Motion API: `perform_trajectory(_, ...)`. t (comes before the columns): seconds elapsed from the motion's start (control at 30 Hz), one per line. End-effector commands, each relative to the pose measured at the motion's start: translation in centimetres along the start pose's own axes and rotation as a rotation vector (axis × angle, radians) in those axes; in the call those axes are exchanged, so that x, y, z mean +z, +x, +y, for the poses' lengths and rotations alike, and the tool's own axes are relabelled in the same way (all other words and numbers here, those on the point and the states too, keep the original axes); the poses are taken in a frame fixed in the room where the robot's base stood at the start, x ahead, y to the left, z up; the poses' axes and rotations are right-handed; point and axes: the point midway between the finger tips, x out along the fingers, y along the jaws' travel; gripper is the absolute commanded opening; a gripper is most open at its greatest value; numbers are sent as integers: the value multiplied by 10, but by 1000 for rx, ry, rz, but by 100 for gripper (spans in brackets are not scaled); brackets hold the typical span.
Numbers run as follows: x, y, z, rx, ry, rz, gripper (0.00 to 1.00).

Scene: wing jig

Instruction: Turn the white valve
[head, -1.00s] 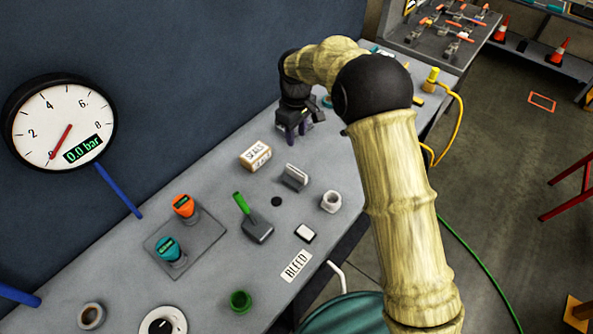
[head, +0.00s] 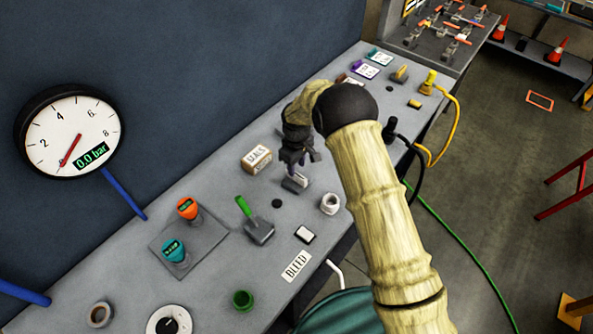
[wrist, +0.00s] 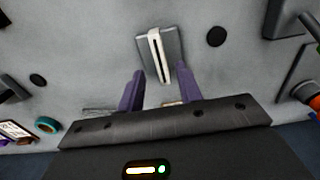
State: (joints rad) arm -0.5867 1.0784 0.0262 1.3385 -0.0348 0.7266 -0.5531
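A small grey block with a white upright bar (wrist: 158,57) stands on the bench; it looks like the white valve, though no label confirms this. In the head view the white valve (head: 294,184) is partly hidden under my gripper (head: 297,170). In the wrist view my gripper (wrist: 161,72) has its two purple fingers apart, with nothing between them. The white bar lies just ahead of the fingertips, roughly in line with the gap. Contact is not visible.
The gauge (head: 70,132) on the wall reads 0.0 bar. Orange (head: 187,208) and teal (head: 173,250) knobs stand further left.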

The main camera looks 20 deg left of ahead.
Motion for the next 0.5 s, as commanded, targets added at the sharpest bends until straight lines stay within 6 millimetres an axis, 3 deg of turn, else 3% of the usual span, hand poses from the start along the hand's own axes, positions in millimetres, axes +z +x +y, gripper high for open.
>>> perform_trajectory(0.3,0,42,0,0,1,0,35)
perform_trajectory(0.5,0,53,0,0,0,1,35)
